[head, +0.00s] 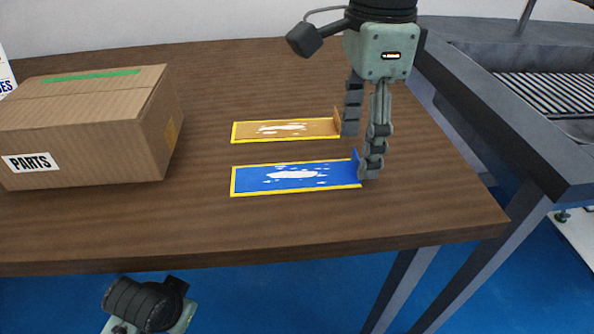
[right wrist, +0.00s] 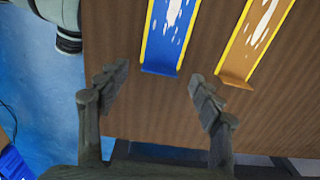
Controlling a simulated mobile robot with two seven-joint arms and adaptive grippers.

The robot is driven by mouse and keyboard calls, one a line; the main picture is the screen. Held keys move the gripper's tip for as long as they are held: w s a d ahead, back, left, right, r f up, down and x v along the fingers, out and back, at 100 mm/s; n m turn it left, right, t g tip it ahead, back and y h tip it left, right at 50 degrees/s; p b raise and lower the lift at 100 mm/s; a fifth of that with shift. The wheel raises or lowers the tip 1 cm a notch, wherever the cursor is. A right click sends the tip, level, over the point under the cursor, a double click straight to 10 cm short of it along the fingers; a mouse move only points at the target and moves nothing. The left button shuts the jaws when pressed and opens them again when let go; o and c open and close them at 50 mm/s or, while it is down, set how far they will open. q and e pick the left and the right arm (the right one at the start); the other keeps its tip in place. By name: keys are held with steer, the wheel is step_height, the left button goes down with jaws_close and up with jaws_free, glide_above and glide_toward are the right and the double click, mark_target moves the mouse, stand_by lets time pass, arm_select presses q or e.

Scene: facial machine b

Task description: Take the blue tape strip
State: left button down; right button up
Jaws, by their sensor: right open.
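The blue tape strip (head: 250,180) lies flat on the wooden table, with yellow edges, white patches and a raised blue tab at its right end. My right gripper (head: 360,155) points down at that end, one finger in front of the tab, the other farther back near the orange strip. In the right wrist view the blue strip (right wrist: 169,38) ends just beyond the open, empty fingers (right wrist: 157,88). I cannot tell whether a finger touches the tab. An orange-brown strip (head: 255,132) of the same kind lies behind it.
A cardboard box (head: 85,125) marked PARTS, with green tape on top, stands at the left of the wooden table (head: 220,225). A grey frame with a slatted surface (head: 550,85) stands to the right. The table in front of the blue strip is clear.

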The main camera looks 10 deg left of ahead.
steer(key=shift+f, duration=1.3)
steer(key=c, duration=0.9)
arm_select(q)
steer(key=shift+w+f, duration=0.2)
steer(key=shift+w, duration=0.2)
arm_select(e)
steer(key=shift+o, duration=0.2)
